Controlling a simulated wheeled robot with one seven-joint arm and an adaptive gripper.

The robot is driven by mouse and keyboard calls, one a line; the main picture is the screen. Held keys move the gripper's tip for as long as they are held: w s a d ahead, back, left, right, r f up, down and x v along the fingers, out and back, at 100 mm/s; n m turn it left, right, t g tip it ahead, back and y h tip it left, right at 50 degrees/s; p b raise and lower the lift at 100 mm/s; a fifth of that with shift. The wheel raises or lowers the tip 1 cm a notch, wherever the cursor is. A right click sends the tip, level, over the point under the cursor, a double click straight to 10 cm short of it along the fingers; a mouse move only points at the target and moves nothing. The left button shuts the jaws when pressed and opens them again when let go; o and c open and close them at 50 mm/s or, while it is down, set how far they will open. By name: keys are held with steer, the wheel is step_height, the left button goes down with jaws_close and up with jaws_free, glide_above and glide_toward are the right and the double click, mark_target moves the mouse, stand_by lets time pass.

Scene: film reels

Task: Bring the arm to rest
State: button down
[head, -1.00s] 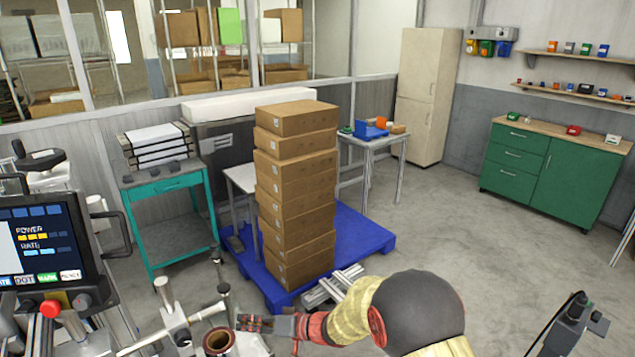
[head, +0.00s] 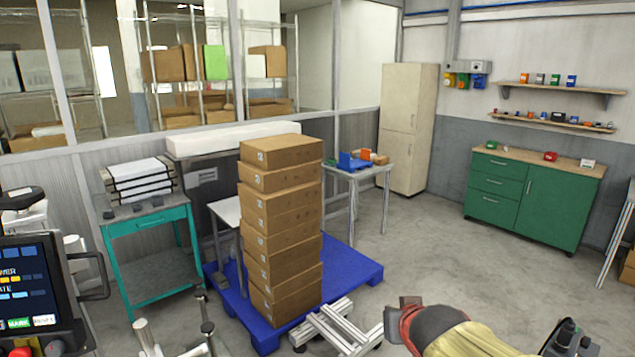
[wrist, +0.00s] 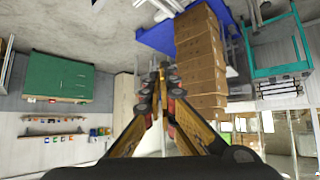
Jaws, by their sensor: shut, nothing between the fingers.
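My gripper (wrist: 160,80) shows in the wrist view with its yellow and dark fingers meeting at the tips. It is shut and holds nothing. In the head view, part of my arm (head: 455,330) shows at the bottom edge, right of centre; the fingertips cannot be made out there. The arm is in front of the floor and clear of the stacked boxes.
A tall stack of cardboard boxes (head: 282,215) stands on a blue pallet (head: 355,268). Metal frame profiles (head: 340,330) lie near its front. A teal cart (head: 150,225) and a screen panel (head: 30,285) stand left. A green cabinet (head: 550,205) is right. Open floor (head: 430,240) lies between.

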steer(key=s+d+f+g, duration=0.1)
steer(key=s+g, duration=0.1)
steer(key=s, duration=1)
steer(key=s+d+f+g, duration=0.1)
steer(key=s+f+g, duration=0.1)
steer(key=s, duration=1)
steer(key=shift+s+d, duration=0.35)
steer(key=shift+d, duration=0.05)
